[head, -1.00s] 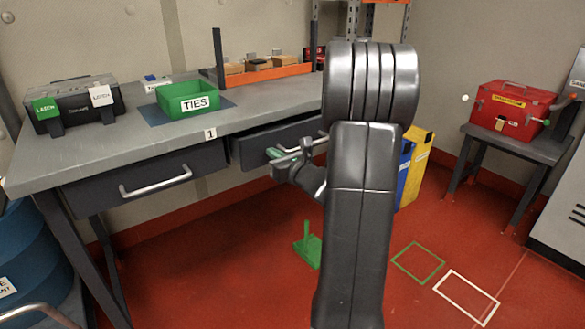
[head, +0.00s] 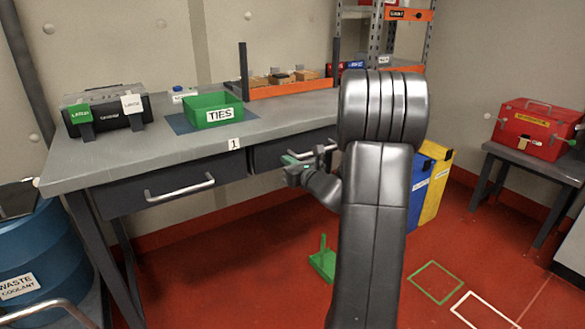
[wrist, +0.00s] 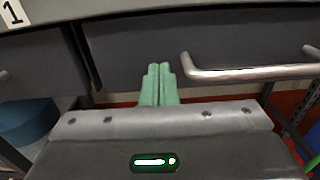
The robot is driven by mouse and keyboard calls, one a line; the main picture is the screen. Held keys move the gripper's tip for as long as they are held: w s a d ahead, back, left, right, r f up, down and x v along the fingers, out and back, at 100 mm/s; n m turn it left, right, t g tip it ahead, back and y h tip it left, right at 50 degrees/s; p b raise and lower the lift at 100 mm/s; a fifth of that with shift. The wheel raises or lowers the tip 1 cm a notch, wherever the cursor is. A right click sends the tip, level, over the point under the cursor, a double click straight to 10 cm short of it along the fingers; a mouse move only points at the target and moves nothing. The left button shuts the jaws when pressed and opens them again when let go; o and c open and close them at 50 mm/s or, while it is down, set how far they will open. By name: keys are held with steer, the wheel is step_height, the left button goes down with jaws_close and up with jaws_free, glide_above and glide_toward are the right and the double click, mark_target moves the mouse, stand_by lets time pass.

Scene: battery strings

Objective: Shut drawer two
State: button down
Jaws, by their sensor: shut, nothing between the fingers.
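The bench has two dark drawers; the right one, which I take as drawer two (head: 267,156), is partly hidden behind my arm. Its front looks flush or nearly flush under the bench top. In the wrist view its dark front (wrist: 130,45) fills the middle, with a bar handle (wrist: 240,73) to the right. My gripper (head: 288,160) is at this front; its green fingertips (wrist: 158,70) are shut and empty, left of the handle and off it. Whether they touch the front I cannot tell. The left drawer (head: 125,193) is shut.
On the bench (head: 90,160) are a green TIES bin (head: 214,112), a black case (head: 105,108) and an orange-edged rack. A blue drum (head: 40,250) stands at the left.

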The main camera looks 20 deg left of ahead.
steer(key=p+v, duration=0.1)
steer(key=v, duration=1)
steer(key=shift+s+d, duration=0.2)
steer(key=shift+d, duration=0.1)
steer(key=shift+f, duration=0.1)
steer(key=b+x, duration=0.1)
steer(key=x, duration=1.2)
steer(key=shift+w+a, duration=0.2)
steer(key=shift+a, duration=0.05)
steer(key=shift+w+a, duration=0.15)
steer(key=shift+a, duration=0.1)
